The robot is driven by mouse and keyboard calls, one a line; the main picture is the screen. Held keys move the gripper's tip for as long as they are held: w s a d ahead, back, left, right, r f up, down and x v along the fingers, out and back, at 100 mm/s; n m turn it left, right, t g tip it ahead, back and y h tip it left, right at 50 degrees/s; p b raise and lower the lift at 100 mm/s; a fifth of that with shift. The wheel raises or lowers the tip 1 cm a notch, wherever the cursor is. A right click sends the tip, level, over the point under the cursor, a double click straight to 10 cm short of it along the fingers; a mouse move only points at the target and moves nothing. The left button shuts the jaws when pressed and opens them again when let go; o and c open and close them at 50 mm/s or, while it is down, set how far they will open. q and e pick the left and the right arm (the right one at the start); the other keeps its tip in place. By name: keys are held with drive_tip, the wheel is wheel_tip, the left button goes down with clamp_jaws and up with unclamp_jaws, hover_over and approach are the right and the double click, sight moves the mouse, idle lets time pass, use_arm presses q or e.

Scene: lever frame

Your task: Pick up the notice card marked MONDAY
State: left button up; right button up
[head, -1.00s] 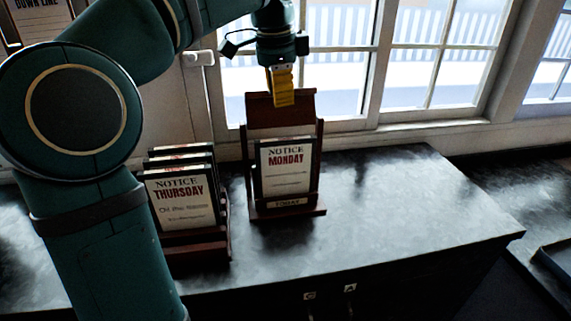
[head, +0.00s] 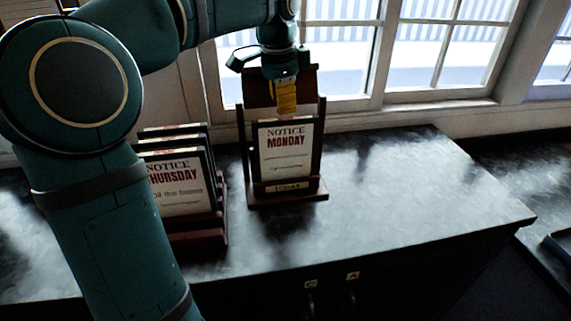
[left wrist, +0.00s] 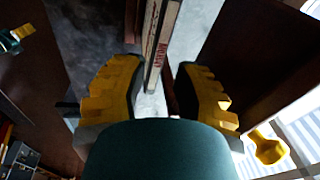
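The MONDAY notice card (head: 286,158) stands upright in a dark wooden stand (head: 262,200) with a TODAY label, on the dark counter. My left gripper (head: 285,97) points down just above the card's top edge, in front of the stand's back board. In the left wrist view its two yellow fingers (left wrist: 160,85) are apart, and the card's thin edge (left wrist: 160,40) lies in the gap between them. I cannot tell whether either finger touches the card. My right gripper is in neither view.
A rack with several cards, THURSDAY (head: 178,187) in front, stands left of the stand, partly behind my left arm. A window (head: 345,70) is close behind. The counter (head: 420,195) is clear to the right.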

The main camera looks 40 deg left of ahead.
sight(285, 119)
use_arm(q)
drive_tip(key=shift+w+f+b, duration=0.25)
drive_tip(key=shift+f, duration=1)
drive_tip(key=shift+w+f+b, duration=0.2)
drive_tip(key=shift+f+b, duration=0.05)
drive_tip(key=shift+f, duration=1)
drive_tip(key=shift+o, duration=0.2)
clamp_jaws()
